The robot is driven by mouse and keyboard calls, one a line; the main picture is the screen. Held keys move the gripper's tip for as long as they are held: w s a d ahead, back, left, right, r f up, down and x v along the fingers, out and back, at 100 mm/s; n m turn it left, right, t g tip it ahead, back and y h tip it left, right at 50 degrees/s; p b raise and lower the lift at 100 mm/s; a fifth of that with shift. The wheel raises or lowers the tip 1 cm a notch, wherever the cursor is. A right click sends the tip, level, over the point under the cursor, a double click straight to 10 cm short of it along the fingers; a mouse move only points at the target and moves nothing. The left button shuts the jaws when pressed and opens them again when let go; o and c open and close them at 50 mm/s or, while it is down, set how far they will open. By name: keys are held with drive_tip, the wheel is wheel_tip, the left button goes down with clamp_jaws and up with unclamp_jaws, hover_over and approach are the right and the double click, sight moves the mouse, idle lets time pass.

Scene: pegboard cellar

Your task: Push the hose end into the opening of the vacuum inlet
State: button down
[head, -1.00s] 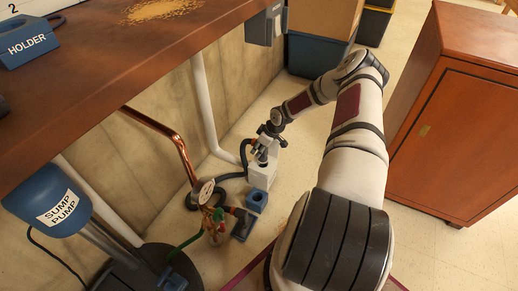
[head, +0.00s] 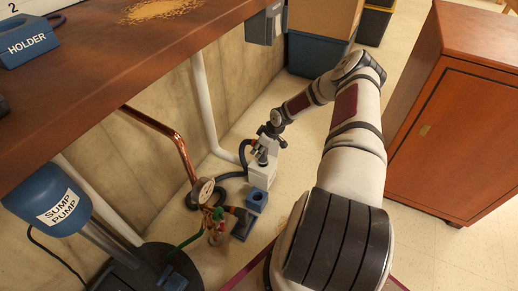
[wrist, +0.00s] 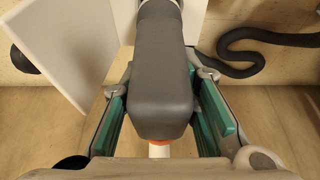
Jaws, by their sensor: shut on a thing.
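My gripper (head: 263,152) is low near the wall, just above a white box (head: 264,172) on the floor. In the wrist view its green-padded fingers (wrist: 166,112) are shut on a dark grey, block-shaped piece, which I take to be the hose end (wrist: 162,75). An orange ring and a white tube show just below this piece. A black hose (wrist: 265,48) curls at the right of the wrist view and lies beside the white box in the head view (head: 232,176). I cannot make out the vacuum inlet's opening for certain, nor whether the held piece touches it.
A small blue block (head: 257,200) with a hollow top stands in front of the white box. A gauge (head: 206,190) with red and green fittings and a copper pipe (head: 170,135) are to the left. A wooden cabinet (head: 450,130) stands right; the tabletop (head: 110,65) overhangs at upper left.

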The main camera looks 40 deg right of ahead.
drive_tip(key=shift+f, duration=1.95)
idle(2.0)
drive_tip(key=shift+r, duration=0.1)
idle(0.4)
drive_tip(key=c, duration=1.2)
unclamp_jaws()
drive_tip(key=shift+o, duration=0.2)
drive_tip(key=o, duration=0.5)
drive_tip(key=shift+r, duration=0.1)
drive_tip(key=shift+r+p, duration=1.85)
drive_tip(key=shift+r, duration=1.6)
